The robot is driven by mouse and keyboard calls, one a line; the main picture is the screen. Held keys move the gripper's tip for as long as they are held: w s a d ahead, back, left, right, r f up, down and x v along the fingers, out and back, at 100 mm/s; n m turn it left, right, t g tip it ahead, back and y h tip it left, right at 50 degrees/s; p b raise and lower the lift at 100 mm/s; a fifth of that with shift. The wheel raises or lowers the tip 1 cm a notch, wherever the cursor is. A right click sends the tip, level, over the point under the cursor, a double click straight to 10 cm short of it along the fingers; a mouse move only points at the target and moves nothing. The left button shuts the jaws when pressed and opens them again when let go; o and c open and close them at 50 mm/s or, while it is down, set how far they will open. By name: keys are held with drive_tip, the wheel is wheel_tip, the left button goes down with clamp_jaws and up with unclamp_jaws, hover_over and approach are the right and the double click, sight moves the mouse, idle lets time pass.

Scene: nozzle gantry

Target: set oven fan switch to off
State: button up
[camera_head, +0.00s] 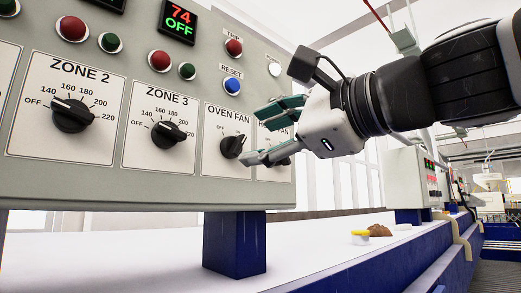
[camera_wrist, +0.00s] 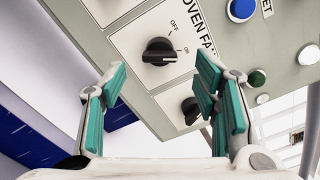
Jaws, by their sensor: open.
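The oven fan switch (camera_head: 232,146) is a black rotary knob on a white plate labelled OVEN FAN, with OFF and ON marks. Its white pointer line aims up and right, toward ON. In the wrist view the knob (camera_wrist: 160,52) appears just beyond the fingertips, roughly centred between them. My gripper (camera_head: 260,131) is open and empty, with teal finger pads spread apart. It is in front of the panel, just right of the knob in the head view. In the wrist view my gripper (camera_wrist: 161,72) does not touch the knob.
Another knob (camera_wrist: 190,110) sits beside the oven fan knob, partly covered by my fingers in the head view. ZONE 3 (camera_head: 168,135) and ZONE 2 (camera_head: 72,115) knobs are left. A blue RESET button (camera_head: 233,86) is above. The panel stands on a blue post (camera_head: 234,243).

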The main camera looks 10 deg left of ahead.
sight(240, 144)
drive_tip(key=x, duration=0.6)
drive_tip(key=c, duration=1.2)
